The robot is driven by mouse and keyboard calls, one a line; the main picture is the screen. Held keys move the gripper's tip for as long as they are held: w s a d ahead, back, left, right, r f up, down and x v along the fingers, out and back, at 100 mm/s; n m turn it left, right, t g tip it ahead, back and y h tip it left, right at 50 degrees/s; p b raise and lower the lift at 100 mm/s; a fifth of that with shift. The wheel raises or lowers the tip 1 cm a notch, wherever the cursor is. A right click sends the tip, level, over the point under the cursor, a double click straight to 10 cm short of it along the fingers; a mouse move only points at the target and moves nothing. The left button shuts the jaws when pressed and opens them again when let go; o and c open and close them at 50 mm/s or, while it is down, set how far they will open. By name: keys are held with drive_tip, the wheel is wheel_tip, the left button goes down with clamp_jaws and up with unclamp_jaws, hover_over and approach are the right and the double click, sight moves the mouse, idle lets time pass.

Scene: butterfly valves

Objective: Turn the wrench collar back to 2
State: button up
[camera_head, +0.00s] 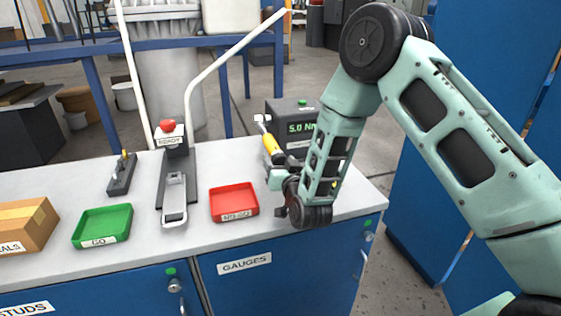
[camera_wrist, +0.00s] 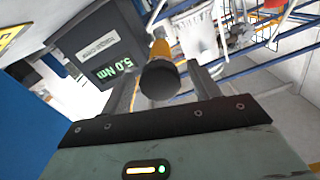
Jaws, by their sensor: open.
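The torque wrench (camera_head: 270,147) lies at the right end of the bench, by a dark tester box (camera_head: 292,122). Its handle is yellow and its shaft is silver. In the wrist view the yellow handle (camera_wrist: 160,49) points toward me and ends in a dark grey collar or knob (camera_wrist: 159,80). The tester's display reads 5.0 Nm; it also shows in the wrist view (camera_wrist: 97,58). My gripper (camera_wrist: 160,72) is open, with one finger on each side of the dark end. I cannot tell whether they touch it. The collar's scale is not readable.
A red tray (camera_head: 234,203) and a green tray (camera_head: 103,226) lie on the bench (camera_head: 60,181). Between them stands a grey fixture with a red button (camera_head: 168,126). A cardboard box (camera_head: 28,226) is at the far left. Blue cabinets are below.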

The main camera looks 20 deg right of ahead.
drive_tip(key=c, duration=1)
drive_tip(key=shift+o, duration=0.2)
